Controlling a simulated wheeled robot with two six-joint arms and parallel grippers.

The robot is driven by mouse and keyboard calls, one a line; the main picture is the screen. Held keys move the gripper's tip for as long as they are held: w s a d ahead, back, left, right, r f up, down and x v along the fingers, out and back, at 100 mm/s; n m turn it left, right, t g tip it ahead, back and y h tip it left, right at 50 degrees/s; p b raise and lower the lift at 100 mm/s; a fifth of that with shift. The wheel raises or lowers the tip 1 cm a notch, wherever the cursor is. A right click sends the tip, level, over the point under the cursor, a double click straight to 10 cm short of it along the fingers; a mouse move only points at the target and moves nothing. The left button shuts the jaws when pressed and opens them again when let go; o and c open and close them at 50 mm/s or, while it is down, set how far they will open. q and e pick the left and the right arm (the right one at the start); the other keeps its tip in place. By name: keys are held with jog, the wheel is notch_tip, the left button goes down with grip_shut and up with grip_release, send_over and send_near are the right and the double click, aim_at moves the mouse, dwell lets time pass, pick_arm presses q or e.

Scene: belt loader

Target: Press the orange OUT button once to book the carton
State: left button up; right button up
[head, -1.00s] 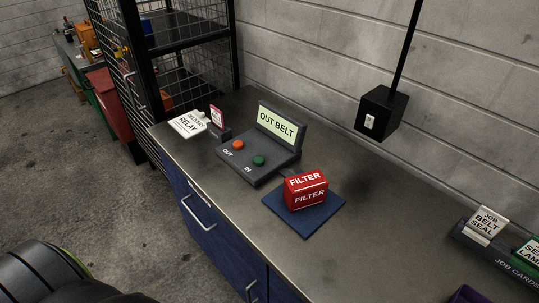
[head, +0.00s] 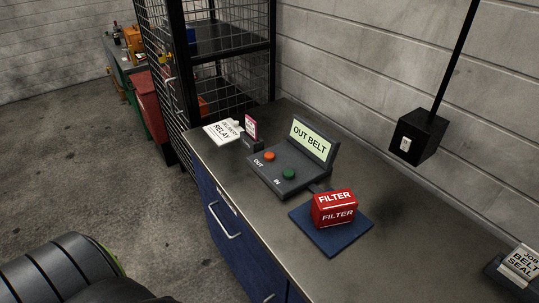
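The orange OUT button (head: 269,156) is on the left of a dark control box (head: 272,177) on the bench. A green IN button (head: 289,174) is beside it. A raised screen (head: 311,139) on the box reads OUT BELT. A red carton (head: 334,208) marked FILTER sits on a blue mat (head: 322,238) in front of the box and to its right. Neither gripper shows in the head view. A dark rounded part of my own body fills the lower left corner.
A white card marked DELIVERY RELAY (head: 222,132) and a small pink-faced stand (head: 251,131) are left of the box. A black switch box (head: 417,137) is on the wall. A JOB BELT SEAL card (head: 522,263) stands at the right edge. The bench front is clear.

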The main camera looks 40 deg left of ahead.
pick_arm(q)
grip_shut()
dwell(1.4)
